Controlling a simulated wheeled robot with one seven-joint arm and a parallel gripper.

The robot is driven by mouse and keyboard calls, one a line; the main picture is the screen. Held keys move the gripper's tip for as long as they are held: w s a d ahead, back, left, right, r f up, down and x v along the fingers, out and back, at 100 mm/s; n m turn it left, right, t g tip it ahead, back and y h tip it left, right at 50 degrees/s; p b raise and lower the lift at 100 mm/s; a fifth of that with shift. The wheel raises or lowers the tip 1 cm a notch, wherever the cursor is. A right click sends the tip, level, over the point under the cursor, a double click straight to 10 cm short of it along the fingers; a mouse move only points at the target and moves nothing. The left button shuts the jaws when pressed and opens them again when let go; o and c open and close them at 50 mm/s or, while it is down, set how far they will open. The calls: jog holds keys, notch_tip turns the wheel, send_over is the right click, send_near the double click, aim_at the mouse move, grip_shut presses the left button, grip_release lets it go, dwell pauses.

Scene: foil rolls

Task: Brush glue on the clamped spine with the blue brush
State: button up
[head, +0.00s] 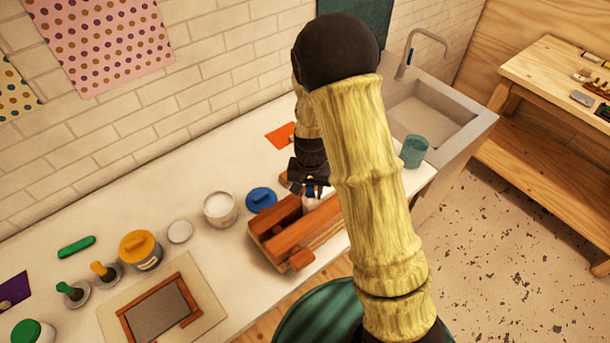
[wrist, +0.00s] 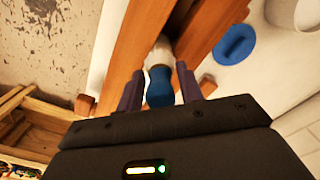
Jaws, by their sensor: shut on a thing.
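My gripper (head: 312,188) is above the wooden press (head: 300,255), near its right end. In the wrist view my gripper (wrist: 160,88) is shut on the blue brush (wrist: 160,92), holding it by the blue handle. The brush's pale end (wrist: 159,52) points down at the gap between the two wooden bars (wrist: 138,45). I cannot tell whether the bristles touch anything. The spine in the press cannot be clearly made out. A white open jar (head: 220,209) stands left of the press, with a blue lid (head: 261,199) between them.
A teal cup (head: 414,151) stands near the sink (head: 430,115). My arm hides part of the bench.

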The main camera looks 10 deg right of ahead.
aim_at(306, 186)
jog(key=shift+s+a, duration=0.25)
jog(key=shift+a, duration=0.15)
jog(key=shift+s+a+r+p, duration=0.15)
jog(key=shift+r+p, duration=0.2)
notch_tip(306, 186, up, 2)
jog(key=shift+p, duration=0.4)
jog(key=shift+r+p, duration=2.25)
jog(key=shift+r, duration=0.5)
